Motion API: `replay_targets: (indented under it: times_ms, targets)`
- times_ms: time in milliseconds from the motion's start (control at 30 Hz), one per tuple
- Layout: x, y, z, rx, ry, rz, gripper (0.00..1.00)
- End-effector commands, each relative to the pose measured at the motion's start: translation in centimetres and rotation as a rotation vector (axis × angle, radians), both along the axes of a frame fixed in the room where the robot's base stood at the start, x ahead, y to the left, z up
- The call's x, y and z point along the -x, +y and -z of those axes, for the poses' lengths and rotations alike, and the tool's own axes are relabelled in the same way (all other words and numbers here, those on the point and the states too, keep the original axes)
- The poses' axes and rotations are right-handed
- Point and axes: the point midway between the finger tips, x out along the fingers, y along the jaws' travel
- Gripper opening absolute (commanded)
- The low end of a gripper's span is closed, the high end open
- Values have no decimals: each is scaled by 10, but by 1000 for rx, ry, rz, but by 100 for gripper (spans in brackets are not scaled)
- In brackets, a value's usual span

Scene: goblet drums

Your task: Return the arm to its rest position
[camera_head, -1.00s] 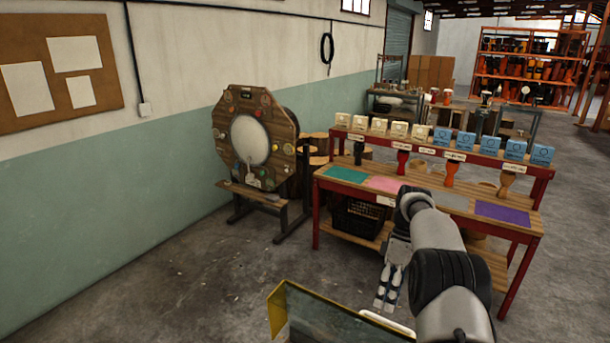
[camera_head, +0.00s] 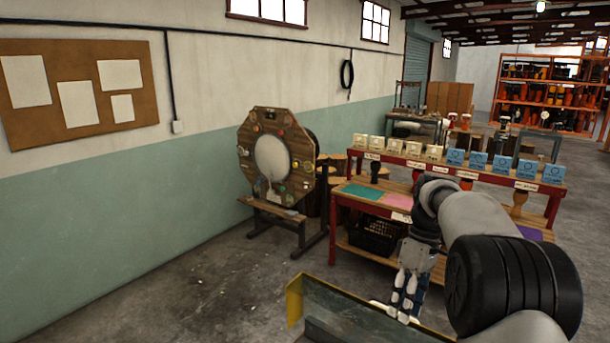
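My arm rises from the lower right of the head view, its elbow bent in front of the workbench. My gripper (camera_head: 404,312) hangs pointing down at the arm's far end, in front of the bench and just past the yellow-edged tray of my own body. Its two pale fingers are slightly apart, and I see nothing held between them. The fingertips are partly close to the tray's rim in the picture, and I cannot tell whether they touch it.
A red-framed workbench (camera_head: 345,212) holds coloured mats, goblet drums and a shelf of cream and blue boxes (camera_head: 480,160). An octagonal wooden panel (camera_head: 300,163) on a stand is left of it.

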Motion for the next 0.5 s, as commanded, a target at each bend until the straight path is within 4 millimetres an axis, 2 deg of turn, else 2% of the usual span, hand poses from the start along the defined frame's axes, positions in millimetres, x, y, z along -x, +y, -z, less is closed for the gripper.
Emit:
replay_targets:
  times_ms: [100,200,333,500]
  targets:
    - [26,16,-28,48,-57,79,33]
    - [54,28,-47,85,-109,158,33]
    - [95,43,-63,121,-179,262,33]
    - [155,58,-67,148,-276,398,33]
